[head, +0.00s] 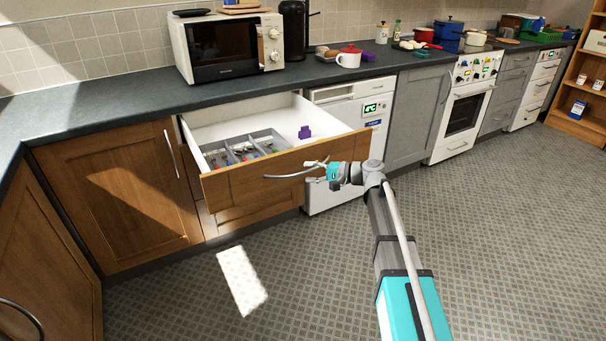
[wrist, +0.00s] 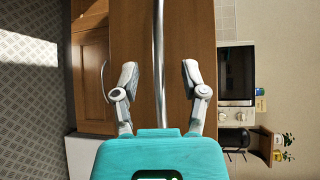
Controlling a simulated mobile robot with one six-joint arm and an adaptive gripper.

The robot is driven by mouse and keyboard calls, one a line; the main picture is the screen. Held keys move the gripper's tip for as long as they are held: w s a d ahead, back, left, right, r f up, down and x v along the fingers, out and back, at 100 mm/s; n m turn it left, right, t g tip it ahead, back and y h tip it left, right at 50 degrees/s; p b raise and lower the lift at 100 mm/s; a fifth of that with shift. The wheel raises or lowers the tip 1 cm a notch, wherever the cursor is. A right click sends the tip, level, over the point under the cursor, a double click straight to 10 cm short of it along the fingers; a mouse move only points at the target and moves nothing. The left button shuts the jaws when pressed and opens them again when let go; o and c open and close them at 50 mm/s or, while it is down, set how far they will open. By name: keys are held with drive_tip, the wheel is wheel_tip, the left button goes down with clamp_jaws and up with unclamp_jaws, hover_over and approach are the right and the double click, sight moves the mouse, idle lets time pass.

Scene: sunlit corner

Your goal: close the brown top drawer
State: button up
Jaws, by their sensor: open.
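The brown top drawer (head: 235,187) under the worktop is pulled well out, its white inside showing in the head view. Its curved metal handle (head: 284,176) runs across the front. My gripper (head: 316,172) is at the right part of the drawer front, by the handle's right end. In the wrist view the drawer front (wrist: 184,35) fills the middle, and the handle (wrist: 158,45) runs between my two spread fingers (wrist: 160,76). The gripper is open, with a gap between each finger and the handle. I cannot tell whether the fingertips touch the drawer front.
A grey cutlery tray (head: 244,148) and a purple object (head: 305,132) are in the drawer. A white dishwasher (head: 340,150) stands right of it, and a brown cupboard (head: 120,195) with a handle stands left. A microwave (head: 228,46) sits on the worktop. The tiled floor (head: 500,250) is clear.

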drive_tip(key=shift+x, duration=1.5)
clamp_jaws()
